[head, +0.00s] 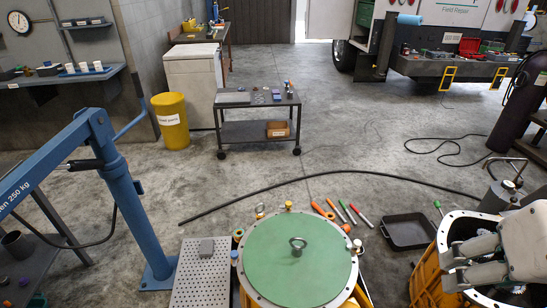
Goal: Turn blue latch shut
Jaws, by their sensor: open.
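The green round lid (297,262) with a ring on top covers a yellow housing at the bottom middle. A small blue piece (234,254) sits at the lid's left rim and may be the blue latch; its turn position is too small to tell. A yellow-topped latch (259,211) and another yellow one (288,206) stand at the far rim. My gripper (447,268) is open at the lower right, over the open yellow housing (426,282), well right of the lid. Nothing shows between its fingers, but the view there is partly blocked.
A black tray (408,231) and several pens or tools (348,211) lie behind and right. A blue crane (125,190) stands at left. A hose (330,174) crosses the floor.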

